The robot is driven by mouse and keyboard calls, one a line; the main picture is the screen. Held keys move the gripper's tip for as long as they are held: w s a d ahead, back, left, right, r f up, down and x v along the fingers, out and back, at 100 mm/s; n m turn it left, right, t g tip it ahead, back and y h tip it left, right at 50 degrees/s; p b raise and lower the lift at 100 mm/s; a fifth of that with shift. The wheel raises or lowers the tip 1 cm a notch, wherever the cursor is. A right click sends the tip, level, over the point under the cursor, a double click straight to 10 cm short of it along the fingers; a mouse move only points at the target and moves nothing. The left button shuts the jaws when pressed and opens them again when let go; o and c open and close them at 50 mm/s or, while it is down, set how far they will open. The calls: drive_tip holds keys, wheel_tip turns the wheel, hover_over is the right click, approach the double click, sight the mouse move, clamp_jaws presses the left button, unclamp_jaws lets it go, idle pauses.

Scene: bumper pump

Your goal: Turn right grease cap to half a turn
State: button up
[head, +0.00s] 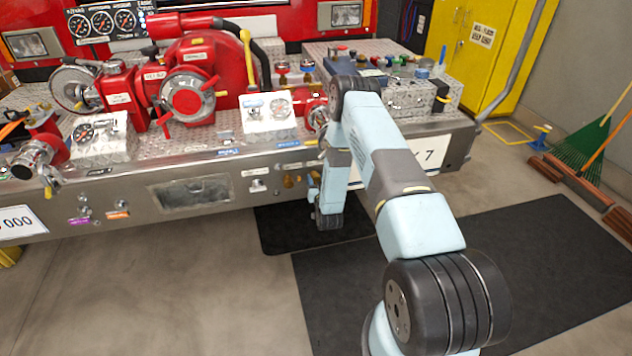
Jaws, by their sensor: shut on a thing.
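Small brass-coloured caps (289,181) sit low on the front face of the steel bumper, just left of my wrist. My arm comes up from the lower right, bends over at the bumper and hangs down in front of it. My gripper (314,180) is at the bumper face, right beside these caps, and is mostly hidden by my own wrist. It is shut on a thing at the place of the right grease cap. The cap itself and the fingertips are hidden, so its turn angle cannot be read.
The bumper deck (228,143) carries a red pump (190,95), gauges and a yellow-handled lever (248,58). A control box (405,95) stands right of my elbow. Black mats (480,260) cover the floor. A green rake (583,140) and a yellow cabinet (482,50) stand at the right.

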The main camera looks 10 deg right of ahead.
drive_tip(key=c, duration=0.4)
drive_tip(key=shift+m, duration=0.4)
drive_tip(key=m, duration=0.2)
drive_tip(key=shift+m, duration=2)
drive_tip(key=shift+f, duration=0.1)
drive_tip(key=o, duration=1)
drive_tip(key=shift+o, duration=0.2)
drive_tip(key=shift+s, duration=0.15)
drive_tip(key=s, duration=1.3)
drive_tip(key=shift+s, duration=0.25)
